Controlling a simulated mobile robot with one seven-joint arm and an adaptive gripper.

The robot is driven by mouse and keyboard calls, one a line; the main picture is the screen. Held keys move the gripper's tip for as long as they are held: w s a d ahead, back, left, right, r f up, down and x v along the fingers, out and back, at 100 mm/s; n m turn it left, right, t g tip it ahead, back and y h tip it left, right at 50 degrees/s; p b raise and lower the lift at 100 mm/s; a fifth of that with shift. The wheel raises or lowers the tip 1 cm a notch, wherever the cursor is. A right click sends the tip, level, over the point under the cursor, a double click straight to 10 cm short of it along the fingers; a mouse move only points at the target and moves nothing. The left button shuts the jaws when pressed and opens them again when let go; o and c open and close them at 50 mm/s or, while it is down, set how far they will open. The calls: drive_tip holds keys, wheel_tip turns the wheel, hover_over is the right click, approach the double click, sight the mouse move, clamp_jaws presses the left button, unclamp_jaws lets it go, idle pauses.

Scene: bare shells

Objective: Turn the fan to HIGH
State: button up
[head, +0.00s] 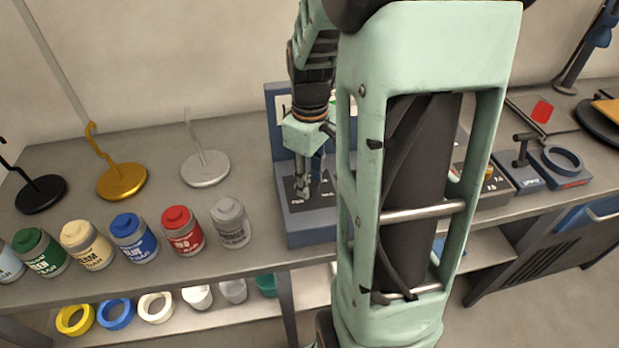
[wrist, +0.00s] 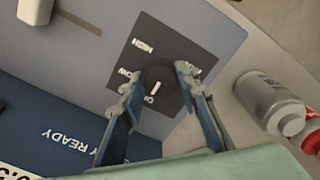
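The fan control is a dark round knob (wrist: 158,77) on a dark label plate (wrist: 175,45) in the wrist view. HIGH is printed near the plate's upper left; the other labels are partly hidden or hard to read. A short white mark on the knob points toward the lower label, near my gripper. My gripper (wrist: 157,80) is partly open, one finger on each side of the knob. A small gap shows at the left finger; the right fingertip is close to the knob, contact unclear. In the head view my gripper (head: 302,188) is low over the blue-grey control box (head: 318,227).
Several paint jars, including the grey jar (head: 231,224) and red jar (head: 182,232), stand left of the box. The grey jar (wrist: 268,100) is near my right finger in the wrist view. A silver hook stand (head: 205,169) is behind. My arm hides the box's right side.

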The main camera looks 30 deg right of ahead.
drive_tip(key=c, duration=0.5)
drive_tip(key=shift+c, duration=0.2)
drive_tip(key=shift+m, duration=0.3)
drive_tip(key=m, duration=0.5)
drive_tip(key=m+p, duration=0.1)
drive_tip(key=m, duration=0.5)
drive_tip(key=m+p, duration=0.1)
drive_tip(key=m, duration=0.5)
drive_tip(key=shift+r+m+p, duration=0.1)
drive_tip(key=shift+m+p, duration=0.3)
drive_tip(key=m+p, duration=0.2)
drive_tip(key=m, duration=0.3)
drive_tip(key=shift+m, duration=0.4)
